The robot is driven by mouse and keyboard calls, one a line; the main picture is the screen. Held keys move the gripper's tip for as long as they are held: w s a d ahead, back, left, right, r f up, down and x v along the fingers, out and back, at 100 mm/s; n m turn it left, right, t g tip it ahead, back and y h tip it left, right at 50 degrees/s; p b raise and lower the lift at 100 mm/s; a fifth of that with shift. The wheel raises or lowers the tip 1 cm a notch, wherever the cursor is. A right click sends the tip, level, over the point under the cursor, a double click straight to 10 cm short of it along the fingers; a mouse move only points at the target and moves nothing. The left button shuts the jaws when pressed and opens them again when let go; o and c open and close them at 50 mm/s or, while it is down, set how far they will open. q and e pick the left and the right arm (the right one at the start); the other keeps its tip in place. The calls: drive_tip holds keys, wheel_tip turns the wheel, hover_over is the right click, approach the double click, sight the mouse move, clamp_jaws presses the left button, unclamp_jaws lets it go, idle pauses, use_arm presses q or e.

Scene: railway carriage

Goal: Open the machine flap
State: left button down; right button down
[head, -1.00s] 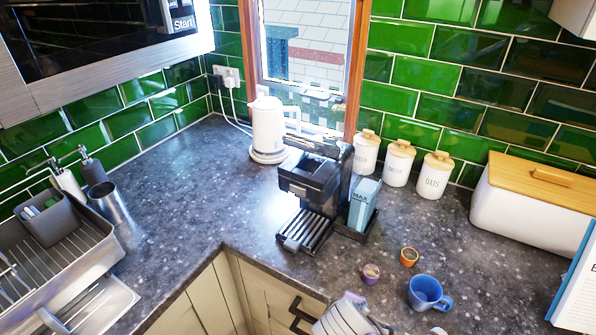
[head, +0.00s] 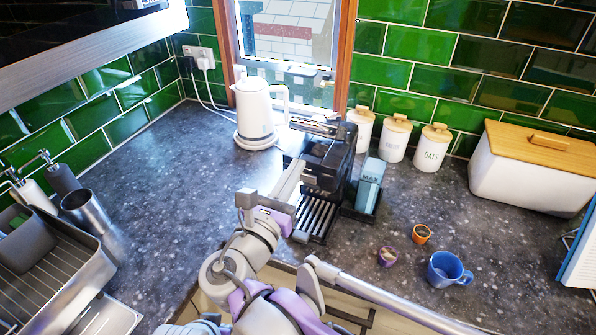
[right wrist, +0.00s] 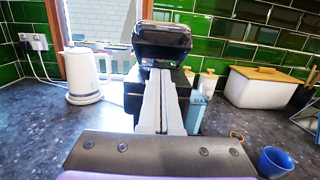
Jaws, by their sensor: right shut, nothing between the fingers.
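The black coffee machine (head: 325,163) stands on the dark counter in front of the window. Its lid-like top part (head: 314,126) shows at the back in the head view. In the right wrist view, the machine's dark, glossy upper part (right wrist: 162,36) rises just beyond the fingertips. My right gripper (head: 298,168) is shut and empty, with its pale fingers pointing at the machine's front left side. In the right wrist view, the closed fingers (right wrist: 160,75) hide the middle of the machine. I cannot tell whether the fingertips touch it. My left gripper is not in view.
A white kettle (head: 256,115) stands behind left, and a blue MAX carton (head: 369,184) right beside the machine. White canisters (head: 431,150) and a bread bin (head: 530,170) line the wall. Small pods and a blue mug (head: 443,270) are at front right.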

sight(313, 133)
drive_tip(key=shift+x, duration=4.7)
drive_tip(key=shift+w+d+r, duration=0.2)
drive_tip(key=shift+w+r, duration=0.15)
drive_tip(key=shift+w, duration=0.15)
drive_tip(key=shift+w+d+r, duration=0.25)
drive_tip(key=shift+w+r, duration=0.15)
drive_tip(key=shift+w, duration=0.1)
drive_tip(key=shift+w+d+r+p, duration=0.2)
drive_tip(key=shift+w+r+p, duration=0.2)
drive_tip(key=shift+w+p, duration=0.1)
drive_tip(key=shift+w+d+r, duration=0.1)
drive_tip(key=shift+w, duration=0.25)
drive_tip(key=shift+w+r+p, duration=0.25)
drive_tip(key=shift+w+p, duration=0.1)
drive_tip(key=shift+p, duration=0.1)
drive_tip(key=shift+f, duration=0.15)
drive_tip(key=shift+s, duration=0.5)
drive_tip(key=shift+s+a+f, duration=0.25)
drive_tip(key=shift+s, duration=0.25)
drive_tip(key=r+v, duration=0.1)
drive_tip(key=v, duration=0.7)
drive_tip(key=shift+f+b, duration=0.3)
drive_tip(key=shift+f, duration=0.15)
